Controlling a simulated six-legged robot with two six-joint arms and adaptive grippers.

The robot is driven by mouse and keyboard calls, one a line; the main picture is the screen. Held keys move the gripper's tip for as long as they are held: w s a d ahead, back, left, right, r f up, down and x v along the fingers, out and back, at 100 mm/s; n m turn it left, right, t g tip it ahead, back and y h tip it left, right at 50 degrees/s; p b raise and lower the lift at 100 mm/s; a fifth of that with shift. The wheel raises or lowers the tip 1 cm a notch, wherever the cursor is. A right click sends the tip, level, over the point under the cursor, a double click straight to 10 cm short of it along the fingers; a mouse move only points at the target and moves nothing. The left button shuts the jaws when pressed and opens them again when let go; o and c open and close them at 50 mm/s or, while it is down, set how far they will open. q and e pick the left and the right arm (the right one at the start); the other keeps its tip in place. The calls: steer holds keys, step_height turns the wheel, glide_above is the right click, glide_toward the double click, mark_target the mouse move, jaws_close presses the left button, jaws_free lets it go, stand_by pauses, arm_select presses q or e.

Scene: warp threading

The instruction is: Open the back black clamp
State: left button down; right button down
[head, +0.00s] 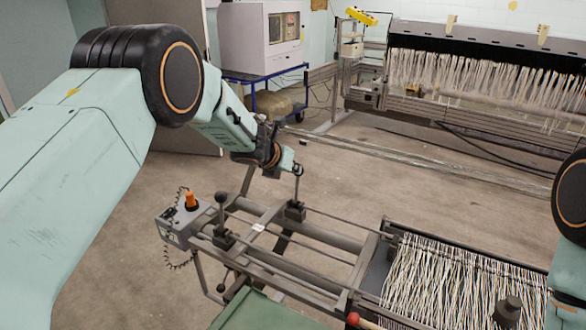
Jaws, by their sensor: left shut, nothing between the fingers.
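The back black clamp (295,210) sits on the grey metal frame, with its thin lever standing upright and a round knob (298,170) on top. My left gripper (288,160) is shut and empty, its fingertips right at that knob. I cannot tell whether they touch it. The front black clamp (222,238) sits nearer on the same frame, its lever also upright with a black ball knob.
A grey box with an orange knob (191,200) is at the frame's left end. A bed of pale threads (450,285) lies at lower right. A threaded machine (470,80) stands behind. A blue cart (262,77) carries a white cabinet. Floor between is mostly clear.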

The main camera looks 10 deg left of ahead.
arm_select(q)
steer(key=shift+w+d+r, duration=0.1)
steer(key=shift+w+r, duration=0.2)
steer(key=shift+r, duration=0.1)
steer(key=shift+d, duration=0.1)
stand_by(0.4)
